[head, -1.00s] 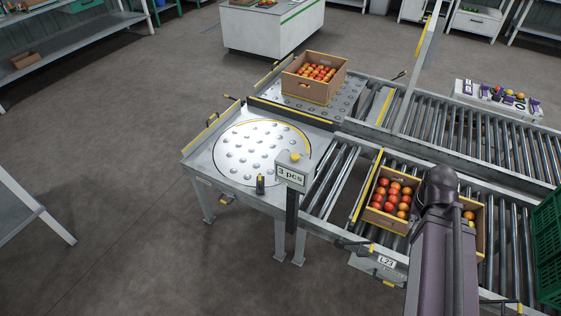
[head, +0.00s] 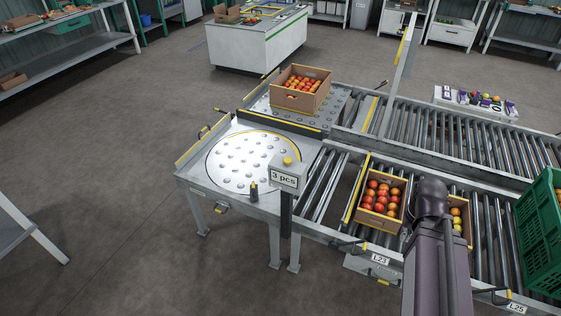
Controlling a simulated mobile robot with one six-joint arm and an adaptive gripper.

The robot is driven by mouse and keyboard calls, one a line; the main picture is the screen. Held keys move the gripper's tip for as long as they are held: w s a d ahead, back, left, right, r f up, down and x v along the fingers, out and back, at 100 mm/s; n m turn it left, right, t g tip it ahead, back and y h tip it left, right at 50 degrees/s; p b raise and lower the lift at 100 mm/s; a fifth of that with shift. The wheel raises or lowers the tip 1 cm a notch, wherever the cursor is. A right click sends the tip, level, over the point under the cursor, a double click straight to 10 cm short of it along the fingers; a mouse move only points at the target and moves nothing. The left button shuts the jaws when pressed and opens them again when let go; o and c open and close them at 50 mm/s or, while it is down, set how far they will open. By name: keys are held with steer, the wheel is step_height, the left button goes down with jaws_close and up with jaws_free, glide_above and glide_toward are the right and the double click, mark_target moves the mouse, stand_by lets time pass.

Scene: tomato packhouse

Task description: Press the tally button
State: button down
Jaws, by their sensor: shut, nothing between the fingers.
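The tally button is a yellow cap (head: 288,161) on top of a small grey box (head: 287,176) marked "3 pcs". The box stands on a dark post at the front edge of the conveyor, beside the round ball-top table (head: 244,164). Nothing touches the button. My purple arm shows at the lower right, over the front conveyor and well to the right of the button. My gripper cannot be seen.
A crate of tomatoes (head: 366,221) stands on the front rollers between the post and my arm, with another partly behind my arm. A third crate (head: 300,102) is on the rear ball table. A green crate (head: 540,245) is at far right. Left floor is open.

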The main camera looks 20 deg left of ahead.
steer(key=shift+d, duration=0.2)
steer(key=w+a+r+t+h+p, duration=0.1)
steer(key=w+a+r+h+p, duration=0.1)
steer(key=w+a, duration=0.3)
step_height(320, 180, up, 12)
steer(key=n+t+h+p, duration=0.2)
steer(key=n+t+p, duration=0.2)
steer(key=t+p, duration=0.25)
glide_above(287, 160)
steer(key=shift+f+t+b, duration=0.2)
steer(key=shift+t+b, duration=0.1)
steer(key=shift+t, duration=0.15)
steer(key=shift+f, duration=0.2)
step_height(287, 160, down, 8)
steer(key=b, duration=0.8)
steer(key=shift+f+b, duration=0.25)
steer(key=shift+b, duration=0.15)
